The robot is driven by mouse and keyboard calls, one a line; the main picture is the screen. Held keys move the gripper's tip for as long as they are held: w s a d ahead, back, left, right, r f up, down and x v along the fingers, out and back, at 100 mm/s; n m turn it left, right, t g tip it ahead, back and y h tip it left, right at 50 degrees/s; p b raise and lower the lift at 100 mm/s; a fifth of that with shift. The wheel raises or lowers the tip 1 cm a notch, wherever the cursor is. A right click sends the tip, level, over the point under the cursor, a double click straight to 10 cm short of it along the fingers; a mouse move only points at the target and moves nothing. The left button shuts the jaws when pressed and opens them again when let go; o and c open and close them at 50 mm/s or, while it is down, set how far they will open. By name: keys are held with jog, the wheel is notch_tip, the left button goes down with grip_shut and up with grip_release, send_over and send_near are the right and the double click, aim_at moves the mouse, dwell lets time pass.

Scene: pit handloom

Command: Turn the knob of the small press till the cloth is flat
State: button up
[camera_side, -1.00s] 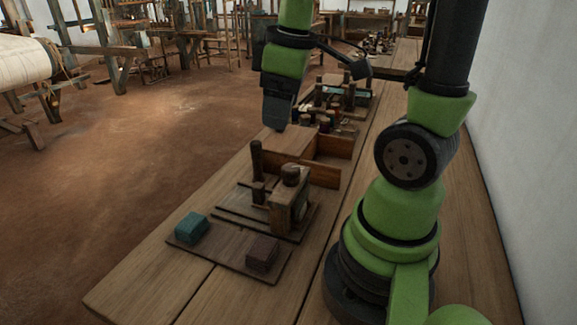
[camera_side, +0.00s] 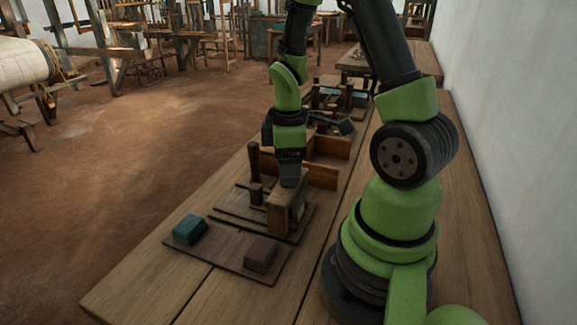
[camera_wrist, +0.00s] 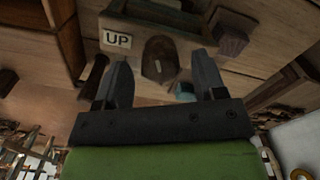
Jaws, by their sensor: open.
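The small wooden press (camera_side: 284,215) stands on a dark base on the bench. My gripper (camera_side: 289,182) points down right over its top and hides the knob in the side view. In the wrist view the brown rounded knob (camera_wrist: 160,58) lies between the two open fingers of my gripper (camera_wrist: 160,66), with a gap on each side.
A board (camera_side: 222,246) in front of the press carries a teal block (camera_side: 189,229) and a dark brown block (camera_side: 261,254). A dark post (camera_side: 254,165) rises just left of my gripper. Low wooden walls (camera_side: 322,176) stand behind. The near left bench is clear.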

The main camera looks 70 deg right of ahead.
jog(key=shift+f, duration=0.4)
jog(key=shift+c, duration=0.5)
jog(key=c, duration=0.8)
jog(key=shift+m, duration=0.3)
jog(key=m, duration=1)
jog(key=shift+m, duration=0.4)
jog(key=o, duration=0.9)
